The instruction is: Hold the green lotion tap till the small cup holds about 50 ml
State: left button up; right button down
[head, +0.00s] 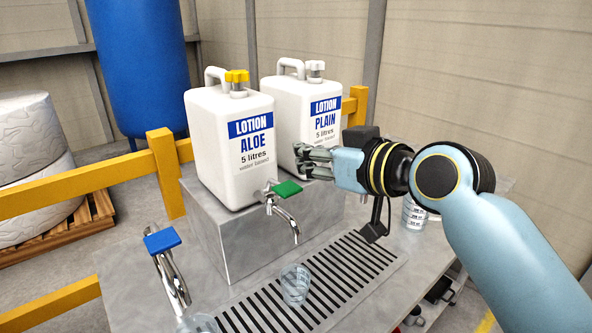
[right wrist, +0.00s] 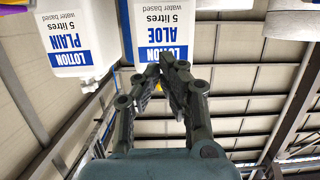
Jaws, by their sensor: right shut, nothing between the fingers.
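The green lotion tap (head: 287,188) sits at the foot of the white LOTION ALOE jug (head: 225,165), with its chrome spout pointing down. A small clear cup (head: 295,286) stands upright on the slatted drip tray (head: 345,272), below the spout. I see no stream from the spout, and I cannot tell whether the cup holds any liquid. My right gripper (head: 302,160) is shut and empty, up and to the right of the green lever and apart from it. In the right wrist view its fingertips (right wrist: 167,62) meet, with the ALOE jug (right wrist: 160,25) behind. My left gripper is out of view.
A LOTION PLAIN jug (head: 312,125) stands beside the ALOE jug on a grey block (head: 225,235). A blue-levered tap (head: 163,240) and another clear cup (head: 198,323) are at the front left. A marked beaker (head: 414,214) stands right, behind my arm.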

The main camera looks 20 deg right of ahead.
aim_at(297, 192)
jog(key=x, duration=0.3)
jog(key=shift+w+a, duration=0.15)
jog(key=shift+w, duration=0.2)
notch_tip(297, 192, down, 3)
jog(key=shift+s+r+p, duration=0.1)
jog(key=shift+s+p, duration=0.05)
jog(key=shift+p, duration=0.15)
jog(key=shift+f, duration=0.7)
jog(key=f+t+b, duration=0.1)
jog(key=b, duration=0.6)
jog(key=s+f+t+y+b, duration=0.1)
jog(key=f+t+b, duration=0.1)
jog(key=b, duration=0.5)
jog(key=s+d+f+t+b, duration=0.1)
jog(key=b, duration=0.6)
jog(key=shift+f+t+y+b, duration=0.3)
jog(key=shift+f+b, duration=0.1)
jog(key=shift+r, duration=0.45)
jog(key=shift+p, duration=0.3)
